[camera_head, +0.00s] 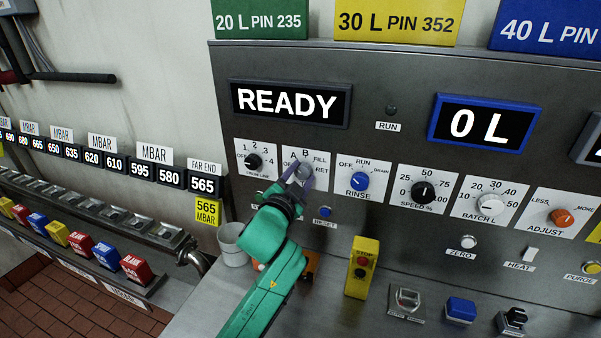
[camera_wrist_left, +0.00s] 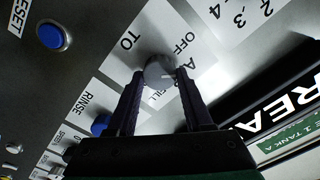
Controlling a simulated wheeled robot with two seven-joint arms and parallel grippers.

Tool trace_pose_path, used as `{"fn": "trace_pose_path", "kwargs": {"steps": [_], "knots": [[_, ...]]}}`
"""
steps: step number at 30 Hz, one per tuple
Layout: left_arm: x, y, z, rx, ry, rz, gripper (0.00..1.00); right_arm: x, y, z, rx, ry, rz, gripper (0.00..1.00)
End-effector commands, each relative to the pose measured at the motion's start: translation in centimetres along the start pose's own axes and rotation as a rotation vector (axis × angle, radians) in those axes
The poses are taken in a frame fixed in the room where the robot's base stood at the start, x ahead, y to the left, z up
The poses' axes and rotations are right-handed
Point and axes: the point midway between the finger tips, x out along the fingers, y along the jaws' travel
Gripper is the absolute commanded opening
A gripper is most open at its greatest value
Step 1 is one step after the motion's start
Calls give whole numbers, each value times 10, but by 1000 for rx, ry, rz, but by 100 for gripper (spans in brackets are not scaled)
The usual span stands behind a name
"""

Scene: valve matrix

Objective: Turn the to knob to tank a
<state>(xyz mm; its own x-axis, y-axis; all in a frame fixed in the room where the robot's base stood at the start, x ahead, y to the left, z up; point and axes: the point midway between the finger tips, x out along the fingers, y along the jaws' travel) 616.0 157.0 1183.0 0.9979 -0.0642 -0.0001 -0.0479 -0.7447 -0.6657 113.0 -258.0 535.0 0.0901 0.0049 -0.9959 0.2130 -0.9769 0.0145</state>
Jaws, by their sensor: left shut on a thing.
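The grey TO knob (camera_head: 304,171) sits on a white label plate with OFF, A, B, FILL and RET marks. In the left wrist view the knob (camera_wrist_left: 158,72) shows between my two dark fingers. A pale pointer line on it faces roughly toward the A mark (camera_wrist_left: 190,69); its exact setting is hard to tell. My left gripper (camera_head: 300,179) reaches up to the knob from below, and it is shut on the knob (camera_wrist_left: 158,78) with one finger on each side. My right gripper is not in view.
The FROM LINE knob (camera_head: 254,161) is left of the TO knob and the blue RINSE knob (camera_head: 360,181) is right of it. A yellow stop box (camera_head: 362,267) stands below. The panel displays READY (camera_head: 288,103) and 0 L (camera_head: 485,124). A white bucket (camera_head: 232,245) stands left of my arm.

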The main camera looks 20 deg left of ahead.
Motion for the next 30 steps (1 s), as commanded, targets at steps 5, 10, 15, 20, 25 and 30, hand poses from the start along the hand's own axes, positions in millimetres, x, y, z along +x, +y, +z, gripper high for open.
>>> {"fn": "trace_pose_path", "kwargs": {"steps": [5,10,15,20,25,30], "knots": [[0,1,0,45,-1,2,0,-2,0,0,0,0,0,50],[0,1,0,58,-1,2,0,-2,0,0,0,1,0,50],[0,1,1,58,-1,2,0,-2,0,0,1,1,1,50],[0,1,1,57,-1,2,66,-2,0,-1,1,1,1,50],[0,1,0,57,-1,1,81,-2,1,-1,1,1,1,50],[0,1,0,57,0,1,81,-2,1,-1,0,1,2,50]]}}
